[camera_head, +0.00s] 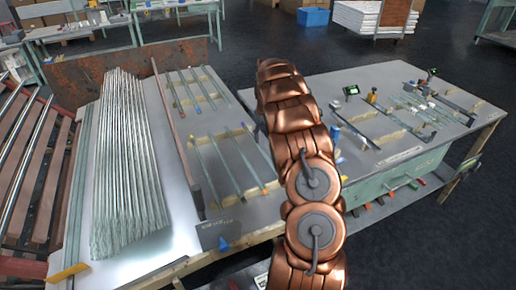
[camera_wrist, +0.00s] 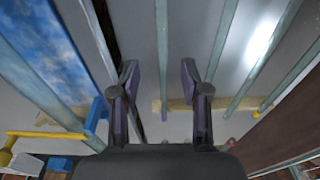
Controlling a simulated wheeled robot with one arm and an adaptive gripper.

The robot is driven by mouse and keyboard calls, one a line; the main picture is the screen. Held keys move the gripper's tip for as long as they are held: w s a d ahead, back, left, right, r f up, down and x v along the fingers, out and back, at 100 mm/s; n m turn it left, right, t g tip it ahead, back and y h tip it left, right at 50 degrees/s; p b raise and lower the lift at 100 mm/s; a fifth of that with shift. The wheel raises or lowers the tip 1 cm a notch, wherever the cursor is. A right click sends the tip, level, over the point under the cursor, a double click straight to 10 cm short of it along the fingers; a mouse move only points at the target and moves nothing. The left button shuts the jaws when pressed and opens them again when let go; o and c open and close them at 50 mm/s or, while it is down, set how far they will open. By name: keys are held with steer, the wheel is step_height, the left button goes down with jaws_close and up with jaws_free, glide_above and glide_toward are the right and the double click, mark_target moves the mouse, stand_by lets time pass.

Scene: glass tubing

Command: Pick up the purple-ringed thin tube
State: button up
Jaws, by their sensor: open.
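In the wrist view, a thin pale tube with a purple band near its lower end (camera_wrist: 163,70) runs up the picture between my two fingers. My gripper (camera_wrist: 158,72) is open, with a dark finger on each side of this tube and visible gaps to it. I cannot tell how high the fingers are above it. The tube's far end runs out of the picture.
A wooden strip (camera_wrist: 180,104) lies across under the tubes. A blue patterned panel (camera_wrist: 40,45) is at left. In the head view, a large tube bundle (camera_head: 125,160) lies left.

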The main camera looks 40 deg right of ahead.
mark_target(262, 150)
steer(key=shift+w+a+f+p, duration=0.15)
steer(key=shift+f+p, duration=0.45)
steer(key=shift+f, duration=1.05)
steer(key=shift+w+d+f+p, duration=0.15)
steer(key=shift+f+p, duration=0.45)
steer(key=shift+f, duration=1)
steer(key=shift+c, duration=0.4)
jaws_close()
